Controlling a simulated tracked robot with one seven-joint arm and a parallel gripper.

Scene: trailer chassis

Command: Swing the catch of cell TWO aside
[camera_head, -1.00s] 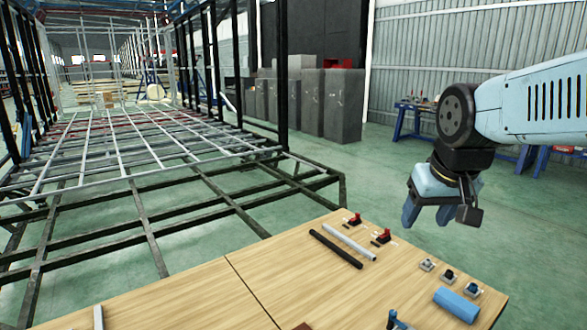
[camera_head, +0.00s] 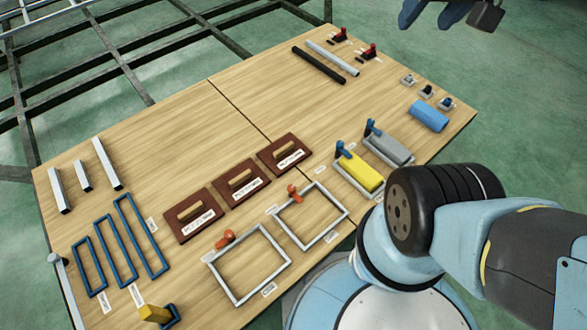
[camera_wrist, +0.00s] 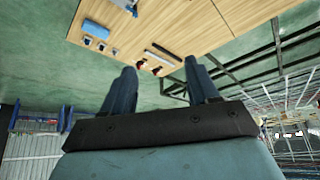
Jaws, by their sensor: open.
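In the head view, a yellow block (camera_head: 362,175) and a grey block (camera_head: 388,150) lie in trays, each with an upright blue catch-like part (camera_head: 344,150) (camera_head: 372,128) at its far-left end. Two open grey frames (camera_head: 247,264) (camera_head: 312,215) carry orange catch-like pieces (camera_head: 226,239) (camera_head: 294,193) on their far edges. The labels are too small to read, so I cannot tell which is cell TWO. My gripper (camera_head: 434,14) is at the top edge, partly cut off, beyond the table. In the wrist view, its fingers (camera_wrist: 160,66) are apart and empty.
The wooden table (camera_head: 130,160) also holds brown plates with handles (camera_head: 241,184), blue frames (camera_head: 115,250), dark and light bars (camera_head: 318,65), red clamps (camera_head: 369,50), small switch-like pieces (camera_head: 427,91) and a blue block (camera_head: 429,116). Dark chassis beams (camera_head: 120,75) lie beyond the table.

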